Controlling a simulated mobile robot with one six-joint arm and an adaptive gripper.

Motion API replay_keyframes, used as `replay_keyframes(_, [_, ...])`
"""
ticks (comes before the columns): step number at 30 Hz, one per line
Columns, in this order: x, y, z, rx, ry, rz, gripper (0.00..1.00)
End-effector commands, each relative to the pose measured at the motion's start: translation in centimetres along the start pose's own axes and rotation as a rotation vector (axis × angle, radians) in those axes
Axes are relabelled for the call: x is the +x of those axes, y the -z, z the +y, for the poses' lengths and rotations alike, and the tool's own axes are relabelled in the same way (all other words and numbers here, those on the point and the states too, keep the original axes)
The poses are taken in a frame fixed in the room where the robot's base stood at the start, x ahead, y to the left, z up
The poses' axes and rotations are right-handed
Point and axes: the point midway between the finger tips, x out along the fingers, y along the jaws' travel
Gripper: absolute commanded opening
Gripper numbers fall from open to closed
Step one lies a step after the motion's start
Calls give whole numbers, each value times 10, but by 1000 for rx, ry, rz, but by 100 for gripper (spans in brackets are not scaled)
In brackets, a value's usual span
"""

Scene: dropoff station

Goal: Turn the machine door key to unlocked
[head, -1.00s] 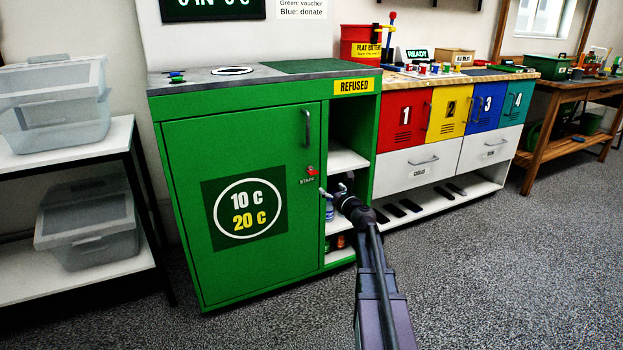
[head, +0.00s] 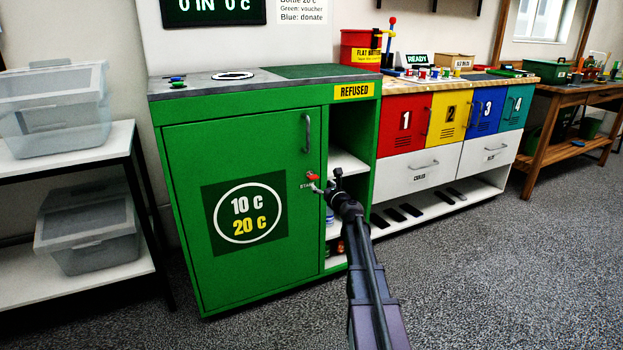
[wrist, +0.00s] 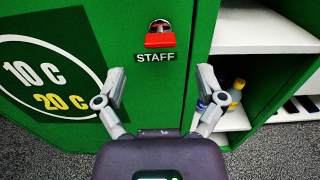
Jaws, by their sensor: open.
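The red key (head: 313,176) sits in its lock on the right side of the green machine door (head: 180,150). In the wrist view the red key (wrist: 160,40) lies crosswise, its wide bar about level, above the STAFF label (wrist: 155,57). My gripper (head: 325,187) is close in front of the door, near the key. In the wrist view my gripper (wrist: 160,78) is open and empty, its fingertips spread below the key and the label. I cannot tell from the head view whether a finger touches the key. The door is shut.
A grey door handle (head: 308,133) is above the key. Open shelves (head: 345,163) right of the door hold bottles (wrist: 235,92). Coloured lockers (head: 403,122) stand further right, and a rack with clear bins (head: 60,105) stands left. The floor in front is clear.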

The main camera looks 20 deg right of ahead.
Motion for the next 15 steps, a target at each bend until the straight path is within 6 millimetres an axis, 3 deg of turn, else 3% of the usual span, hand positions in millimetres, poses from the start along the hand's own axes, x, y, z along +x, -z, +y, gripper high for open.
replay_keyframes(6, [37, 0, -1, 0, -1, 0, 89])
replay_keyframes(15, [68, 0, -1, 0, 0, 0, 89])
